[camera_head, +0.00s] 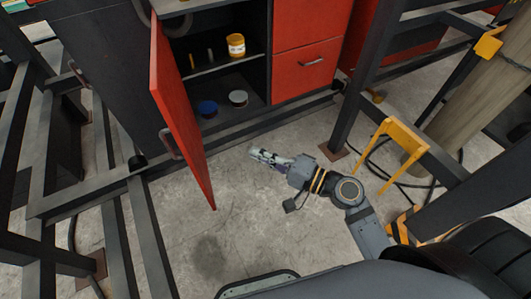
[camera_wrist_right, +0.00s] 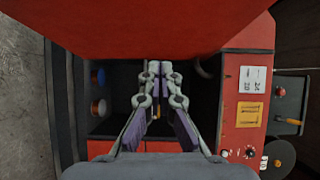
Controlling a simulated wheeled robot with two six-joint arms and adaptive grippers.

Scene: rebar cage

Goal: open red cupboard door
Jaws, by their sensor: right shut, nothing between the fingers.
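The red cupboard door (camera_head: 180,115) stands swung wide open in the head view, hinged on the left of the dark cupboard opening. Its grey handle (camera_head: 168,144) is on the face turned left. My right gripper (camera_head: 253,152) is shut and empty, over the floor to the right of the door and apart from it. In the right wrist view the closed fingers (camera_wrist_right: 154,68) point toward the open cupboard. A large red panel (camera_wrist_right: 150,30), apparently the door, fills the top of that view. My left gripper is not in view.
Inside the cupboard are a yellow can (camera_head: 236,45) on the shelf, and a blue can (camera_head: 207,108) and a pale-lidded can (camera_head: 238,97) below. Red drawers (camera_head: 307,62) are to the right. Dark metal frames stand left and right, with a yellow bracket (camera_head: 403,134). The middle floor is clear.

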